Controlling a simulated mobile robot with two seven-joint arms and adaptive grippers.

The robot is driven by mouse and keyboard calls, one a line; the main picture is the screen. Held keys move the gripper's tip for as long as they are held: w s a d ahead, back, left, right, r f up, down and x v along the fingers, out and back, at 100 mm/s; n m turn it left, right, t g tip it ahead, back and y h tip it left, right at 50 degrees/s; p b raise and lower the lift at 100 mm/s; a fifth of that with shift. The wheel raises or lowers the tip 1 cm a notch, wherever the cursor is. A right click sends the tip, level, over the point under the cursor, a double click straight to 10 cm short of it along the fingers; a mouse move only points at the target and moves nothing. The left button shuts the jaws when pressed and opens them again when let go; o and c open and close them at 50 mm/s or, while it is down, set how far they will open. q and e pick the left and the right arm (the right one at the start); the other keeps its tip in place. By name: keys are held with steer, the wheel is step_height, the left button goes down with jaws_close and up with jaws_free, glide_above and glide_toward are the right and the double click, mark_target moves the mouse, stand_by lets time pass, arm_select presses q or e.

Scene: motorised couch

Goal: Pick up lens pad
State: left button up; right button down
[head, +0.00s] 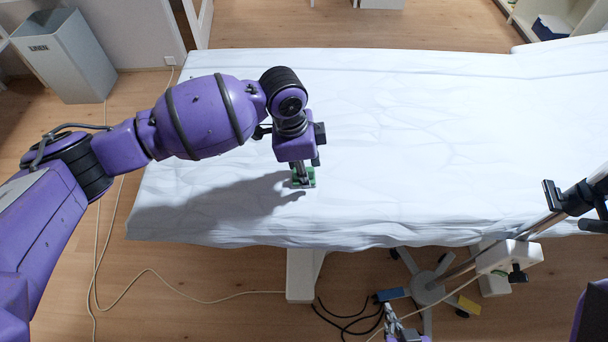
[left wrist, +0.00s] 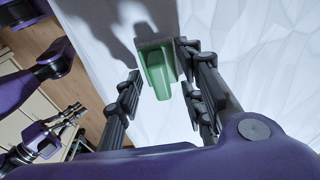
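The lens pad appears to be the green block-shaped piece on the white couch sheet, near the couch's front edge in the head view (head: 309,182). My left gripper (head: 302,178) points down over it and hides part of it. In the left wrist view the green piece (left wrist: 157,66) lies between the spread fingers of my left gripper (left wrist: 158,88). It is close to the right finger, with a gap on the left. Contact cannot be told. My right gripper (head: 392,318) is low at the bottom of the head view, in front of the couch; its finger opening is unclear.
The white-sheeted couch (head: 430,150) is otherwise bare. A stand with a clamp and pole (head: 510,257) rises at its front right. Cables (head: 345,315) lie on the wooden floor below. A grey bin (head: 65,55) stands at the back left.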

arm_select(q)
steer(key=shift+c, duration=0.6)
jaws_close()
steer(key=shift+r, duration=0.1)
arm_select(e)
steer(key=shift+s, duration=0.1)
arm_select(q)
steer(key=shift+r, duration=0.5)
step_height(320, 180, up, 2)
steer(key=shift+r, duration=0.2)
steer(key=s+d+r+p, duration=0.2)
steer(key=s+d+r, duration=0.3)
steer(key=s+r, duration=0.4)
steer(key=s, duration=0.3)
steer(key=shift+s+d+r, duration=0.2)
steer(key=shift+s+r, duration=0.05)
steer(key=shift+s, duration=0.15)
arm_select(e)
steer(key=shift+w+r, duration=0.25)
steer(key=shift+r, duration=0.3)
steer(key=shift+w+r, duration=0.25)
steer(key=shift+r, duration=0.25)
